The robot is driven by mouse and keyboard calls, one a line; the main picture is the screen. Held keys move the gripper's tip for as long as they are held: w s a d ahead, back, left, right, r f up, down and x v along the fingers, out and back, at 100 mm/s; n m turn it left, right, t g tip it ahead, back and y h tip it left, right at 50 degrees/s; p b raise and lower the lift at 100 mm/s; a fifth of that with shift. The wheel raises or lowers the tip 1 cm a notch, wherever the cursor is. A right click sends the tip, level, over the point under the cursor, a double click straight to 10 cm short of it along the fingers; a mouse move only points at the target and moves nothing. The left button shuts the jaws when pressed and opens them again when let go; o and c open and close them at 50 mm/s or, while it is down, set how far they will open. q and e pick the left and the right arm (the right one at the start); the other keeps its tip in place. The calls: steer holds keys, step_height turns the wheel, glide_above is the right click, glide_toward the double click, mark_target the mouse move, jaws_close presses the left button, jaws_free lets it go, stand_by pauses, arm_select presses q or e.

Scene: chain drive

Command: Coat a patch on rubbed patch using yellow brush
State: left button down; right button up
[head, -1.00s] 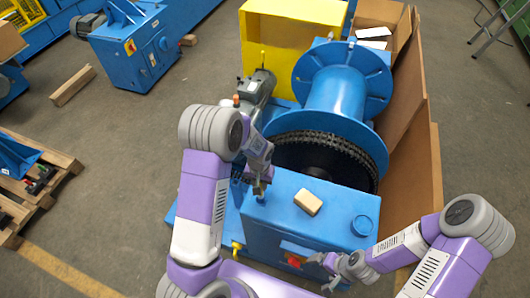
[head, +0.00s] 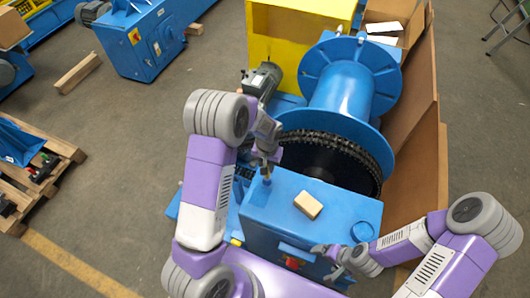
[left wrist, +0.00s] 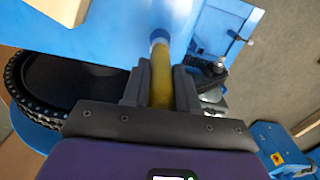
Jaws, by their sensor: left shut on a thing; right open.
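My left gripper (head: 267,160) is shut on the yellow brush (left wrist: 161,75) above the far left corner of the blue box. In the left wrist view the yellow handle stands between the two fingers, with a blue end (left wrist: 158,35) beyond them. The brush is small and partly hidden by the gripper in the head view. I cannot make out a rubbed patch; the blue box top (head: 285,200) shows no clear mark. My right gripper (head: 335,262) is open and empty by the box's front side.
Behind the box are a black chain wheel (head: 330,160) and a blue drum (head: 342,88). Cardboard (head: 412,130) stands along the right.

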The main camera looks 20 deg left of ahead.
arm_select(q)
steer(key=shift+s+r+p, duration=0.25)
steer(key=shift+r, duration=0.3)
steer(key=shift+s+r+p, duration=0.2)
steer(key=shift+r+p, duration=0.05)
steer(key=shift+r, duration=0.25)
steer(key=shift+w+r+p, duration=0.25)
steer(key=shift+r+p, duration=0.45)
steer(key=shift+r, duration=0.35)
steer(key=shift+s+r+p, duration=0.15)
steer(key=shift+r+p, duration=0.35)
steer(key=shift+r, duration=0.35)
